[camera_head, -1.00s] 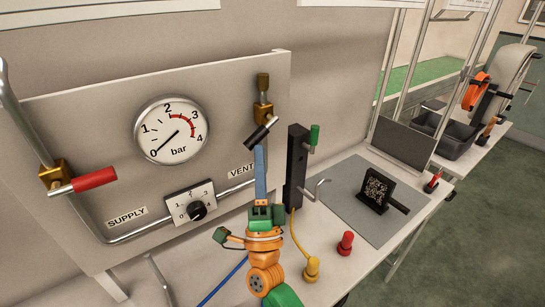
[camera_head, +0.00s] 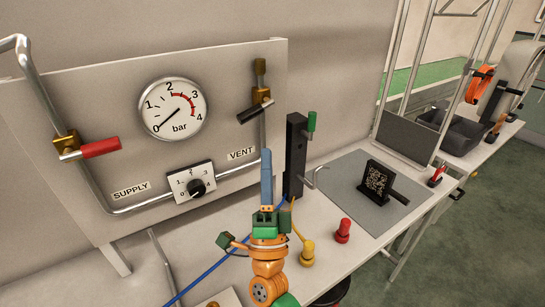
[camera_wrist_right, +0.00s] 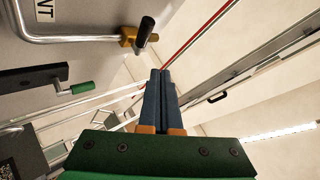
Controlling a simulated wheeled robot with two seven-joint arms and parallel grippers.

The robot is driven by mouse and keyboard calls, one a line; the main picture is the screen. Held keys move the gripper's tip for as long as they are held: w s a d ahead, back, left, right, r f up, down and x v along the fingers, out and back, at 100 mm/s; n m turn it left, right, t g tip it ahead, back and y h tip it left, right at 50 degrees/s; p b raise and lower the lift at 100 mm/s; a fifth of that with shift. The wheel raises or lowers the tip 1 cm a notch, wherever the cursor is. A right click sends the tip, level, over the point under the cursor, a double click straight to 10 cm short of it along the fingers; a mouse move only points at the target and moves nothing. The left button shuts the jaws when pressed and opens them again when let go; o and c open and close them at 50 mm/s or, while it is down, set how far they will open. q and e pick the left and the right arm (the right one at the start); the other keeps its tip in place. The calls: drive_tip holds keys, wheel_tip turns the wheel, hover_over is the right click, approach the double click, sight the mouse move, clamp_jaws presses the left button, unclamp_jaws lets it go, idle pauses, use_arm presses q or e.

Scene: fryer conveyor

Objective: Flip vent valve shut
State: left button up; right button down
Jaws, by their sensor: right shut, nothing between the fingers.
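The vent valve is a brass body (camera_head: 261,94) with a black handle (camera_head: 254,111), high on the panel's right side above the VENT label (camera_head: 241,154). The handle slants down to the left, across the pipe. In the right wrist view the brass body (camera_wrist_right: 128,37) and the black handle (camera_wrist_right: 145,35) show at the top, left of the fingers. My right gripper (camera_head: 266,152) points up below the handle, apart from it. Its blue fingers are shut together and empty, as the right wrist view (camera_wrist_right: 160,72) also shows. My left gripper is not in view.
The gauge (camera_head: 172,108) needle points near 0. The red-handled supply valve (camera_head: 100,147) is at left, a selector knob (camera_head: 196,188) below the gauge. A black post with a green handle (camera_head: 296,155) stands close right of my gripper. Red (camera_head: 343,231) and yellow (camera_head: 307,252) plugs are on the table.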

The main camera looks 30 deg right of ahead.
use_arm(q)
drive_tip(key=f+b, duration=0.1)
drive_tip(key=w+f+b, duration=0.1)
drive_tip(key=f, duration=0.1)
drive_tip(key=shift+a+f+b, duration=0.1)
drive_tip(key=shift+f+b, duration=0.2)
drive_tip(key=shift+b, duration=0.1)
use_arm(e)
drive_tip(key=s+a+f, duration=0.3)
drive_tip(key=a+f, duration=0.1)
drive_tip(key=shift+a+f+y, duration=0.3)
drive_tip(key=shift+f, duration=0.05)
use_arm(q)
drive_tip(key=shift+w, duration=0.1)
